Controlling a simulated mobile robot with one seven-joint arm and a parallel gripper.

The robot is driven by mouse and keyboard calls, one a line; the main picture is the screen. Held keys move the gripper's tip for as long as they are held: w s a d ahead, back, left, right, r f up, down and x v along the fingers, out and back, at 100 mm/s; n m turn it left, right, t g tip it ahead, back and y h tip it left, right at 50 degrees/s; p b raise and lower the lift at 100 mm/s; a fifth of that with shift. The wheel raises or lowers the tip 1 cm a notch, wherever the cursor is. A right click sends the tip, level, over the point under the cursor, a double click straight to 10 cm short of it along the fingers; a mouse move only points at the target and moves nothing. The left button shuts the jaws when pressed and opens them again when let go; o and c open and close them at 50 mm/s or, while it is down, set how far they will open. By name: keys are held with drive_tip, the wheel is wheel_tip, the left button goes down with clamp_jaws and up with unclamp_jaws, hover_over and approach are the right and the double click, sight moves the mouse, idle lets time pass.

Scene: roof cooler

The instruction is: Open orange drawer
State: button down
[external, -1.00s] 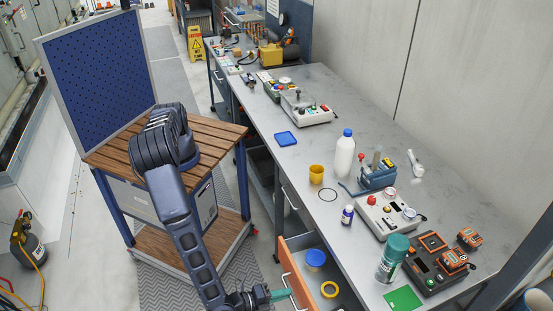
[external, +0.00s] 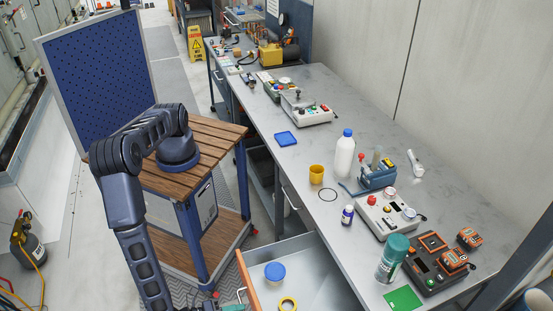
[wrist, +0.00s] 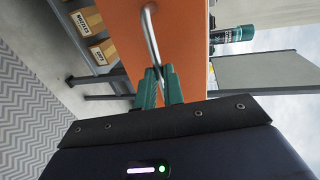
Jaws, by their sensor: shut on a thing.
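The orange drawer (external: 248,286) is pulled out from under the grey workbench, with its light grey inside showing. A blue round lid (external: 275,271) and a yellow ring (external: 288,303) lie in it. In the wrist view the orange front (wrist: 185,40) fills the upper middle, with its metal bar handle (wrist: 151,35) running down to my fingers. My gripper (wrist: 160,82) has green fingers shut on the handle. In the external view my gripper is at the bottom edge, partly cut off, in front of the drawer.
The workbench (external: 300,155) carries a white bottle (external: 345,155), a yellow cup (external: 317,175), a green-capped can (external: 392,258) and control boxes. My arm rises from a wooden-topped cart (external: 210,150) at left. Grey patterned floor lies before the drawer.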

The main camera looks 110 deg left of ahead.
drive_tip(key=c, duration=1.5)
unclamp_jaws()
drive_tip(key=v, duration=1)
drive_tip(key=shift+s+d, duration=0.3)
drive_tip(key=shift+w+r, duration=0.1)
